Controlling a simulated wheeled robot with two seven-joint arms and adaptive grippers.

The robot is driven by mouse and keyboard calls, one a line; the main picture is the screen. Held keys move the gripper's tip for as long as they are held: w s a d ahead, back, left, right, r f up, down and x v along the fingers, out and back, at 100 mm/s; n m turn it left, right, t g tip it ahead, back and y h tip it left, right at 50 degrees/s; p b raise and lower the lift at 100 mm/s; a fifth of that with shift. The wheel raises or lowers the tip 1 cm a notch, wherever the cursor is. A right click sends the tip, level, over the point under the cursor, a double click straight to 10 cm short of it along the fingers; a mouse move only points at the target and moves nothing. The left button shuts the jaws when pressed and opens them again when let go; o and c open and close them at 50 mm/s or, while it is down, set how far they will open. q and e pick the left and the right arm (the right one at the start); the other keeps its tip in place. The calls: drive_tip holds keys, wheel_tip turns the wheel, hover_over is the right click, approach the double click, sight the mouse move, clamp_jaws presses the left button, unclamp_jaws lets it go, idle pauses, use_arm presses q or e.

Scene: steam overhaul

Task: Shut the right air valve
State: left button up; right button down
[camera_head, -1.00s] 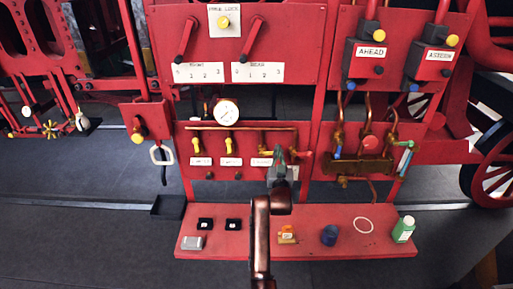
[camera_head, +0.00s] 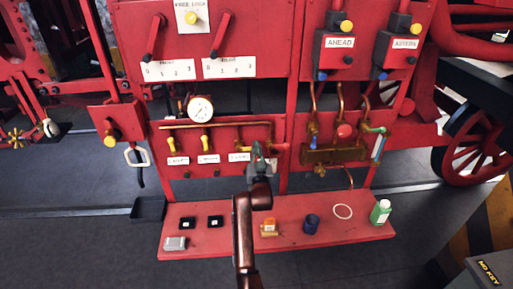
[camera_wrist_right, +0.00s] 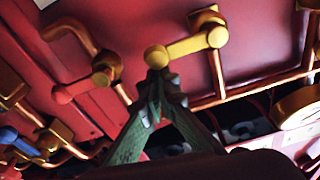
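The right air valve's lever, with a yellow ball knob (camera_wrist_right: 157,57), lies nearly level in the right wrist view, joined to a copper pivot. In the head view this valve is mostly hidden behind my right gripper. Two other valves with yellow handles (camera_head: 205,143) hang down to its left on the red panel (camera_head: 225,132). My right gripper (camera_head: 256,150) is at the panel, and in the wrist view its green fingers (camera_wrist_right: 160,88) converge to closed tips right beside the yellow knob. I cannot tell whether they touch it. My left gripper is out of view.
A red-handled valve (camera_wrist_right: 85,86) sits close beside the fingers in the wrist view. A round gauge (camera_head: 200,108) is above the pipe.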

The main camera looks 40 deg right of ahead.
wheel_tip(320, 180, up, 10)
idle(0.5)
idle(0.4)
